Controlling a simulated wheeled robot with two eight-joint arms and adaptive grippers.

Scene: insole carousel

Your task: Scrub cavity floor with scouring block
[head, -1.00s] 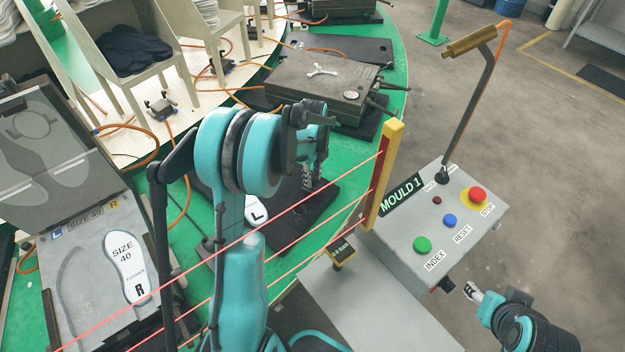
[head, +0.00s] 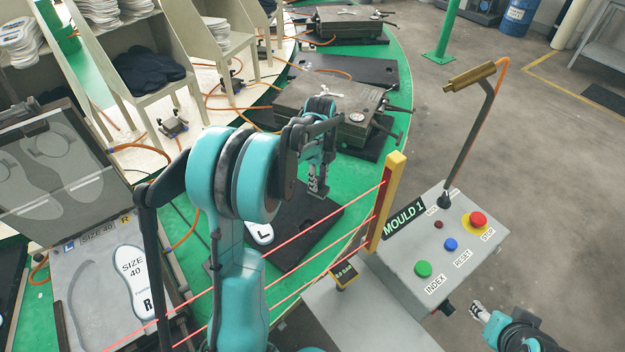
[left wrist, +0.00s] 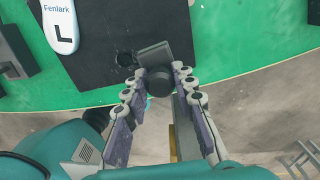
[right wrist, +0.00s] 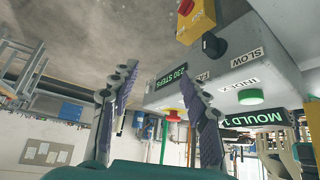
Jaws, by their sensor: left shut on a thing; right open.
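The open mould (head: 75,245) lies at the left in the head view. Its left cavity (head: 92,305) shows a bare grey floor; a white size 40 R insole (head: 135,280) lies in the right one. My left gripper (head: 317,180) is over the black mat, well to the right of the mould. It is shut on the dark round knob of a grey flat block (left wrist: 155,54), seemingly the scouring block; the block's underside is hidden. My right gripper (right wrist: 160,95) is open and empty, below the control box; it also shows in the head view (head: 477,312).
A yellow post (head: 388,205) with red light beams stands between my left arm and the control box (head: 455,270). A closed mould (head: 325,105) and racks stand behind.

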